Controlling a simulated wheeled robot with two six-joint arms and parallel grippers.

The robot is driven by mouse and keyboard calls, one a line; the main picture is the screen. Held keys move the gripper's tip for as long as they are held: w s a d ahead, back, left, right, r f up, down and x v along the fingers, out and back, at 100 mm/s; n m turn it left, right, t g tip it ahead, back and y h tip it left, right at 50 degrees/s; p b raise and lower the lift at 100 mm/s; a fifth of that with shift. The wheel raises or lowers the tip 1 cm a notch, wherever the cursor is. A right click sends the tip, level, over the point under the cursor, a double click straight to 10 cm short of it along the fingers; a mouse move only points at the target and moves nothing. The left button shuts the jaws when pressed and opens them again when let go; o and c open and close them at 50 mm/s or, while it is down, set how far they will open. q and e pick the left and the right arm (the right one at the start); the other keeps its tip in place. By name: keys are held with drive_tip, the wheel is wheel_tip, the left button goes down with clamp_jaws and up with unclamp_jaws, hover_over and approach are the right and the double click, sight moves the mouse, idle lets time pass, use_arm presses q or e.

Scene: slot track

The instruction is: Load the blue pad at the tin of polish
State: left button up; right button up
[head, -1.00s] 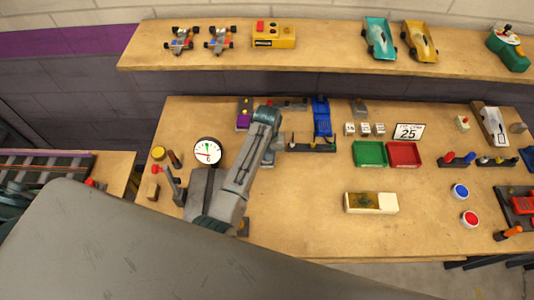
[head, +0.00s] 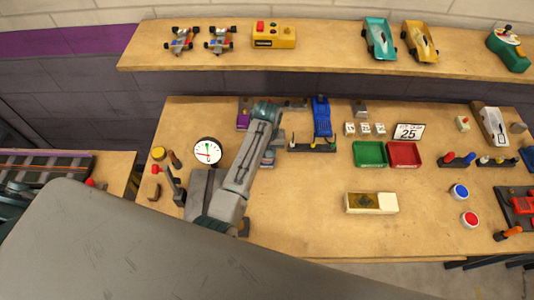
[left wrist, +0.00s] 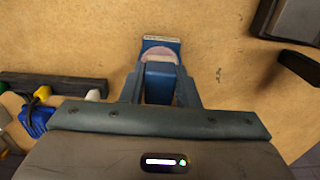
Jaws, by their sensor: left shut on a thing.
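My left gripper (left wrist: 159,85) is shut on a blue block, which I take for the blue pad (left wrist: 160,72). A pinkish oval face shows on or just behind the block; I cannot tell which. In the head view the gripper (head: 268,160) is over the table's back part, left of the dark rack, and my arm hides most of it and the pad. A small round yellow thing (head: 158,153), possibly the tin of polish, stands at the table's left edge. My right gripper is not in view.
A dark rack (head: 312,149) with a blue car (head: 322,116) behind it stands just right of the gripper. A round dial (head: 207,151) lies left of my arm. Green (head: 370,153) and red (head: 404,154) trays are farther right.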

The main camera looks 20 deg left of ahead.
use_arm(q)
drive_tip(key=shift+r, duration=2.65)
drive_tip(key=shift+s+f, duration=0.1)
